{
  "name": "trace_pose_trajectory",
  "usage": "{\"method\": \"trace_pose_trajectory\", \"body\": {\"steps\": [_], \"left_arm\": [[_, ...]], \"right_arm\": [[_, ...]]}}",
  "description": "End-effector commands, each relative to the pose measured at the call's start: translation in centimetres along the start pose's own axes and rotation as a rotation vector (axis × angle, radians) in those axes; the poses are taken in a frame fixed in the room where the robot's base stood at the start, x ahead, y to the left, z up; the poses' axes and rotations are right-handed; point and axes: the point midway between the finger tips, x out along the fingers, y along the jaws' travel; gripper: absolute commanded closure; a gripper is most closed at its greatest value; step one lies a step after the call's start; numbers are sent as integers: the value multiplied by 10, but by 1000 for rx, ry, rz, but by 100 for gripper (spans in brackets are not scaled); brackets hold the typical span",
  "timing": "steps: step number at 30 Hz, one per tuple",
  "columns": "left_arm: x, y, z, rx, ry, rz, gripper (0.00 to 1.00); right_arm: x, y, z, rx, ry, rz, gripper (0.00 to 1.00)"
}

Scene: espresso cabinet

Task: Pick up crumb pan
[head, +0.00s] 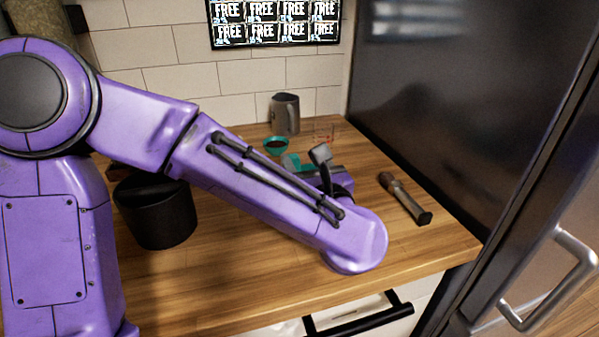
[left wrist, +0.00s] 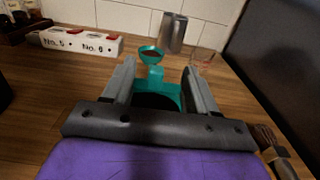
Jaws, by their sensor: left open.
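The crumb pan seems to be the flat teal piece (left wrist: 170,88) with a dark inner area, lying on the wooden counter. It shows between my left gripper's fingers in the left wrist view. In the head view only a bit of its teal edge (head: 292,162) shows; my arm and gripper hide the rest. My left gripper (left wrist: 160,80) is open, with one finger on each side of the teal piece. I cannot tell whether the fingers touch it. The gripper also shows in the head view (head: 322,166), low over the counter. My right gripper is not in view.
A teal bowl (head: 276,146) with dark contents stands just behind. A metal pitcher (head: 286,114) and a clear red-marked cup (head: 324,133) stand near the wall. A brown-and-black tool (head: 405,198) lies right. A black canister (head: 157,212) stands left. A dark appliance (head: 450,90) bounds the right.

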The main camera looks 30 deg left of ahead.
Motion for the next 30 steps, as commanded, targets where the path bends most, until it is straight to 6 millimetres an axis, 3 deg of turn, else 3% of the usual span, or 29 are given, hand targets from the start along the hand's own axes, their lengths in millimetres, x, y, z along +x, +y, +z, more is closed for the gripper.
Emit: {"method": "trace_pose_trajectory", "body": {"steps": [4, 18, 26, 30], "left_arm": [[0, 0, -39, 7, 1, 0, 43], [69, -1, -35, -1, 1, -1, 43], [75, -2, -36, -1, 0, -4, 43], [75, -2, -36, -1, 0, -4, 85]], "right_arm": [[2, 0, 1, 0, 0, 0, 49], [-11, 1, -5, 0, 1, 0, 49], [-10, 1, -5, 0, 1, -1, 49], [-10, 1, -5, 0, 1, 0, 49]]}}
